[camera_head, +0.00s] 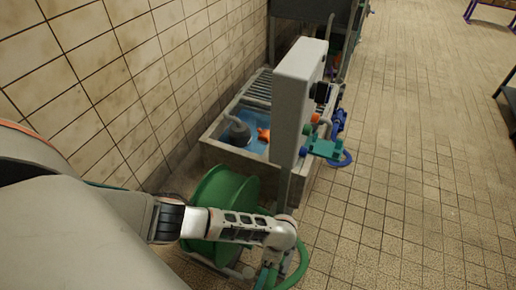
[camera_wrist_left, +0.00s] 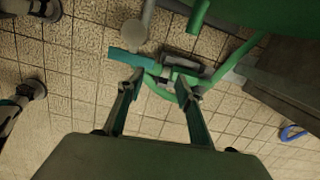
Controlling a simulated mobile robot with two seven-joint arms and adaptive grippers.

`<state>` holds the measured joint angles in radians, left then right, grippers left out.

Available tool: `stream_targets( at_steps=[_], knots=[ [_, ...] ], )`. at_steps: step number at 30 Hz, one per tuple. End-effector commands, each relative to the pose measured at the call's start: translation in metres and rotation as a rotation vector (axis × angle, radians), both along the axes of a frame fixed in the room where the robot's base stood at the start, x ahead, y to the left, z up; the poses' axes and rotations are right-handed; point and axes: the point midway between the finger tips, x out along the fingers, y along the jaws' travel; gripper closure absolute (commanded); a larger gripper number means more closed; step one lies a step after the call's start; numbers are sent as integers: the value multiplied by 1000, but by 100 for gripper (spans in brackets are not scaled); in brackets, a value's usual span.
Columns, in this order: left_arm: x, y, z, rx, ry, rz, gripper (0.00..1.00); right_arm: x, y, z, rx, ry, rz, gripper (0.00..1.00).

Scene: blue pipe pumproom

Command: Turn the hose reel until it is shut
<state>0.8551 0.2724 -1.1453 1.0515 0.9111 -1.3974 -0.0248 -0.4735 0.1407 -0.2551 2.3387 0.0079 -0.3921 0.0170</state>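The green hose reel (camera_head: 222,190) stands low on the tiled floor at the lower middle of the head view, partly hidden behind my left arm. Its green drum edge (camera_wrist_left: 270,12) also shows at the top right of the left wrist view. A green hose (camera_head: 300,262) curves beside it. My left gripper (camera_wrist_left: 158,77) is open, its two fingers apart and pointing at a teal fitting (camera_wrist_left: 130,59) and a dark grey part (camera_wrist_left: 186,66) near the reel's base. Part of the hose shows between the fingertips; I cannot tell whether they touch it. My right gripper is not in view.
A grey panel box (camera_head: 298,95) on a post stands just beyond the reel. Behind it is a stone basin (camera_head: 236,158) with a grey pump and an orange object. A tiled wall (camera_head: 110,75) closes the left side. The floor (camera_head: 425,170) to the right is clear.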

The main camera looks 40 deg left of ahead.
Motion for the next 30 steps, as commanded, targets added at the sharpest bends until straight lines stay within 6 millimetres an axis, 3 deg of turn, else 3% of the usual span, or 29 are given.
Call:
stream_targets(
  at_steps=[1, 3, 9, 14, 24, 30],
  knots=[
    [-3, 21, -20, 57, 48, -24, 64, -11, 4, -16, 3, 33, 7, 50],
    [4, 47, -24, 125, 86, -53, 64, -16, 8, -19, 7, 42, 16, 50],
    [21, 88, -23, 229, 142, -90, 64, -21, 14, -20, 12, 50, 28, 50],
    [20, 98, -33, 244, 153, -94, 64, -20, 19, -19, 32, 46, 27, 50],
    [10, 114, -82, 241, 156, -95, 64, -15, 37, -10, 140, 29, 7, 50],
    [12, 119, -91, 240, 147, -93, 64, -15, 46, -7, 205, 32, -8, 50]
  ],
)
